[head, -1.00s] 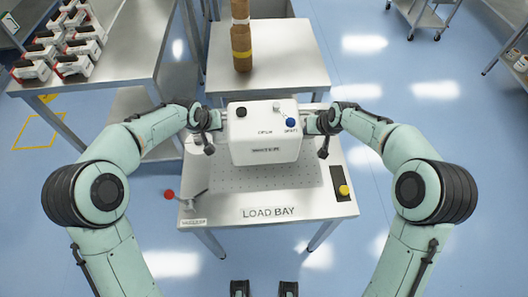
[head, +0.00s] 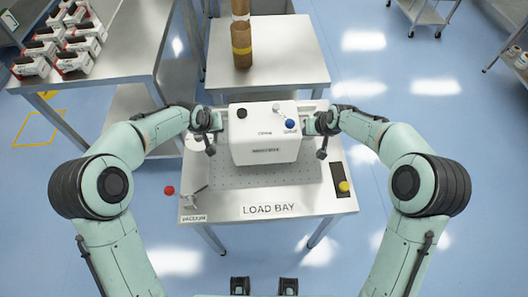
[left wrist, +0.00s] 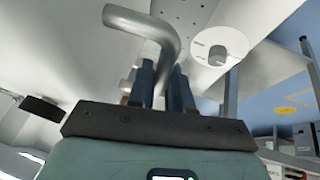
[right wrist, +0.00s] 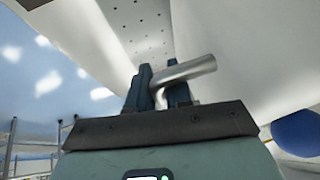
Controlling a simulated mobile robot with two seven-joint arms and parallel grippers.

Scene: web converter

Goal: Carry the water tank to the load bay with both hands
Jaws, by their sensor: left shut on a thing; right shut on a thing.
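The white water tank (head: 265,140) has a black cap, a blue knob and small printed labels on top. It is over the rear part of the load bay table (head: 300,196), above its perforated area; I cannot tell whether it touches the surface. My left gripper (head: 222,121) is at its left side, shut on a bent metal handle, seen in the left wrist view (left wrist: 150,30). My right gripper (head: 306,124) is at its right side, shut on the matching handle, seen in the right wrist view (right wrist: 195,68).
A red knob (head: 169,190) and a vacuum lever stand at the table's left edge. A yellow button (head: 344,186) is on a black plate at the right. Behind is a metal table with brown rolls (head: 241,45). A side table at the left holds several boxes (head: 75,50).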

